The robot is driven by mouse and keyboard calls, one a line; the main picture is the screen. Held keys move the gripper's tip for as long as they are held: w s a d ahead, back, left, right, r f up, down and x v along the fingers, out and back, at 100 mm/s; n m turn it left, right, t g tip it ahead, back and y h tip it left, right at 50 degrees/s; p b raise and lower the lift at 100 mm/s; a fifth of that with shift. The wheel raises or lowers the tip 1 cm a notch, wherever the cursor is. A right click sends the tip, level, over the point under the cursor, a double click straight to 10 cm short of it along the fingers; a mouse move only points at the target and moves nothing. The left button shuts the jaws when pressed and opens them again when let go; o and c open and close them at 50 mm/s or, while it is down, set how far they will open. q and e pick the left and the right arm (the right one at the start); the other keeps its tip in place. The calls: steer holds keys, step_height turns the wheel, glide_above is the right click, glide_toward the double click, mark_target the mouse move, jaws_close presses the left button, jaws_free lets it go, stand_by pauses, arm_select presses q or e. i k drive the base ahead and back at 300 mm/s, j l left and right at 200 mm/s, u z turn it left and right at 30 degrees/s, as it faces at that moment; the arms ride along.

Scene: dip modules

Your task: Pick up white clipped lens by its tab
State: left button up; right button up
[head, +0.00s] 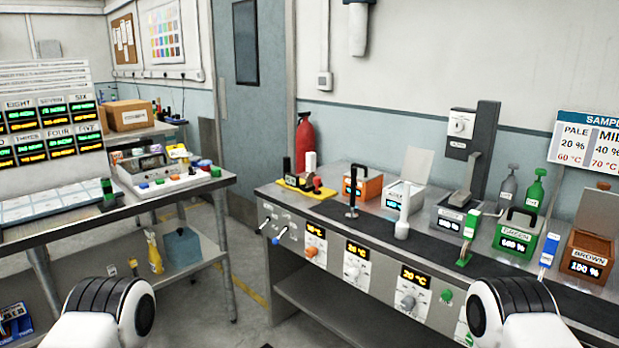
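A white upright piece (403,212) with a thin tab and a wider foot stands on the dark strip of the right bench, in front of the white-grey box; I take it as the white clipped lens. The lens itself is too small to make out. Similar upright pieces stand along the bench: a black one (352,196), a green one (468,238) and a blue one (547,255). My two arms show only as white and black links at the bottom left and bottom right. Neither gripper is in view, and nothing touches the white piece.
The right bench (322,205) carries an orange box (362,184), a white-grey box (393,197), a green box (516,234) and a brown box (586,256). Knobs and displays line its front. A left table (60,228) holds a tray and panel. Floor shows between them.

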mark_target(311, 157)
steer(key=i+j+z, duration=0.1)
steer(key=z, duration=0.3)
steer(key=i+j+z, duration=0.15)
steer(key=z, duration=0.3)
steer(key=i+j+z, duration=0.1)
steer(key=j+z, duration=0.15)
steer(key=z, duration=0.15)
